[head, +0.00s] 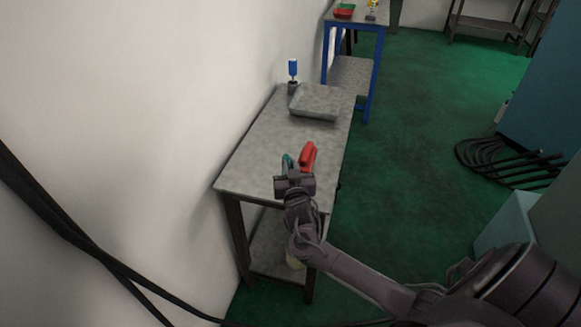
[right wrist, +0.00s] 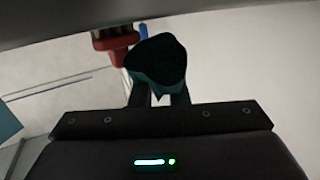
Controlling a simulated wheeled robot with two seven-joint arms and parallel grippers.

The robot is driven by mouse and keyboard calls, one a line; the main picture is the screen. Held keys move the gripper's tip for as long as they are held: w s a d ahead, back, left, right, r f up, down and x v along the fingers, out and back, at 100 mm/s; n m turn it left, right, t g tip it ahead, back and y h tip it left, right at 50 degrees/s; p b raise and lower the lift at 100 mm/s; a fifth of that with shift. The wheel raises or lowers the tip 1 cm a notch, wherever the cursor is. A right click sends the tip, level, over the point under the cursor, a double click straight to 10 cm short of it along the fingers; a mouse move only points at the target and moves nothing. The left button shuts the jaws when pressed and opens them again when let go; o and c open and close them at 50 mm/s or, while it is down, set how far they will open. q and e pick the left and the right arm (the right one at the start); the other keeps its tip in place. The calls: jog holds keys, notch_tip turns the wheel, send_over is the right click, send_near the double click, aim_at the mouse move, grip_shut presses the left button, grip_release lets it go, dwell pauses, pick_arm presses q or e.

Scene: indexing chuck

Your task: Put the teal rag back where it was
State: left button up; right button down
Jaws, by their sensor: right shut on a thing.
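The teal rag (head: 287,160) shows in the head view just beyond my right gripper (head: 289,172), over the near part of the grey table (head: 262,140). In the right wrist view the rag (right wrist: 158,78) is a bunched dark teal lump between the two fingers. My right gripper is shut on it. Whether the rag touches the tabletop cannot be told. The gripper body hides part of the rag in the head view. My left gripper is in neither view.
A red object (head: 308,156) is close to the right of the rag; it also shows in the right wrist view (right wrist: 117,47). A grey slab-like object (head: 316,101) and a blue-topped item (head: 293,69) stand at the table's far end. A white wall (head: 130,120) borders the left.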

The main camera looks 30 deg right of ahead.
jog(key=c, duration=1.4)
grip_release()
jog(key=shift+f, duration=0.15)
jog(key=shift+r+p, duration=0.3)
jog(key=shift+r, duration=0.1)
jog(key=v, duration=1.2)
jog(key=shift+f, duration=0.1)
jog(key=shift+a, duration=0.1)
